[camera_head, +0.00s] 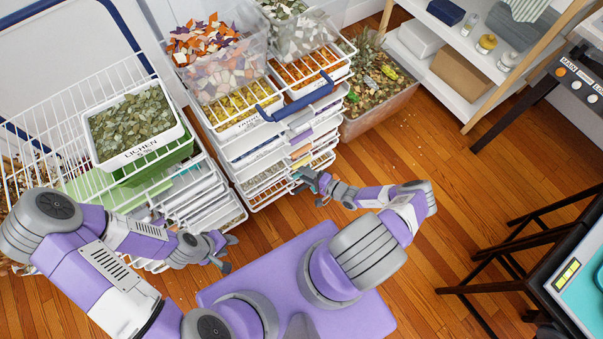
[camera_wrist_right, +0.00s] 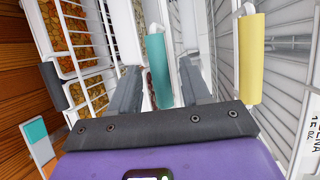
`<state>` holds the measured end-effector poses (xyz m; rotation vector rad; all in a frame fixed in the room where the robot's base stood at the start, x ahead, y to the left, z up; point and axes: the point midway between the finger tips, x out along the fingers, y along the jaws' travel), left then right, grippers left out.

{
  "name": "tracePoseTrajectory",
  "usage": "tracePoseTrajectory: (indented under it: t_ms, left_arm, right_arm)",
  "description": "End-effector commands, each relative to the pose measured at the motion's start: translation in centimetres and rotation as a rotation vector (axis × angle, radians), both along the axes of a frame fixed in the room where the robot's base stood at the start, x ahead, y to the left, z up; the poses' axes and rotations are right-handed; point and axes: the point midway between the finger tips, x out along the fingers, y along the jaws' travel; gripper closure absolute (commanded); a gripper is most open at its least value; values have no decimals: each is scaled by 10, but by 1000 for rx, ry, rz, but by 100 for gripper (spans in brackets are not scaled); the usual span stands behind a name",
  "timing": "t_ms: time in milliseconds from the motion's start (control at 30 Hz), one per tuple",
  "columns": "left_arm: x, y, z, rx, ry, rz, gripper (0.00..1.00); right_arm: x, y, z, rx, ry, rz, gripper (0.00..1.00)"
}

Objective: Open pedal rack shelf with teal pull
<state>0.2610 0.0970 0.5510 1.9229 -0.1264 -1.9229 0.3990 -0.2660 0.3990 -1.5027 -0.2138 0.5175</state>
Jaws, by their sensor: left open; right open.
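The teal pull (camera_wrist_right: 158,72) shows in the right wrist view, a short upright bar on the front of the white wire shelf rack. My right gripper (camera_head: 300,181) is open at the rack's right front. In the right wrist view its two fingers stand on either side of the teal pull with gaps; I cannot tell whether they touch it. In the head view the teal pull cannot be made out behind the gripper. The rack (camera_head: 243,172) holds several stacked shelves. My left gripper (camera_head: 229,254) is open and empty, low in front of the left rack.
A yellow pull (camera_wrist_right: 250,58) is right of the teal one, and a dark grey pull (camera_wrist_right: 55,86) is left. A second wire rack carries a lichen bin (camera_head: 120,166). A clear bin (camera_head: 378,125) stands right of the rack.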

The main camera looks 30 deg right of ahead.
Motion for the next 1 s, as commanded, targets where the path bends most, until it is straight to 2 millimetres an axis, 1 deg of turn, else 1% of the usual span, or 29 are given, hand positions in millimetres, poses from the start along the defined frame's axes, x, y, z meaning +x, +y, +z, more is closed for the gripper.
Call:
tracePoseTrajectory:
  t_ms: [33,100,200,467,567,700,767,800,1000]
  left_arm:
    - [0,0,-4,0,0,0,57]
    - [0,0,-6,0,0,0,57]
    - [0,0,-7,0,0,0,57]
    - [0,0,-6,0,0,0,57]
    - [0,0,-6,0,0,0,57]
    - [0,0,-6,0,0,0,57]
    - [0,0,-6,0,0,0,57]
    - [0,0,-6,0,0,0,57]
    - [0,0,-6,0,0,0,57]
  right_arm:
    - [6,3,-3,0,-2,1,53]
    - [12,6,-3,-1,0,0,53]
    - [16,8,-4,-1,0,0,53]
    - [17,9,-3,-1,0,1,53]
    - [17,9,-3,-1,0,1,66]
    - [17,9,-3,0,1,1,88]
    - [17,9,-3,0,1,1,97]
    - [17,9,-3,0,1,1,100]
    - [17,9,-3,0,1,1,100]
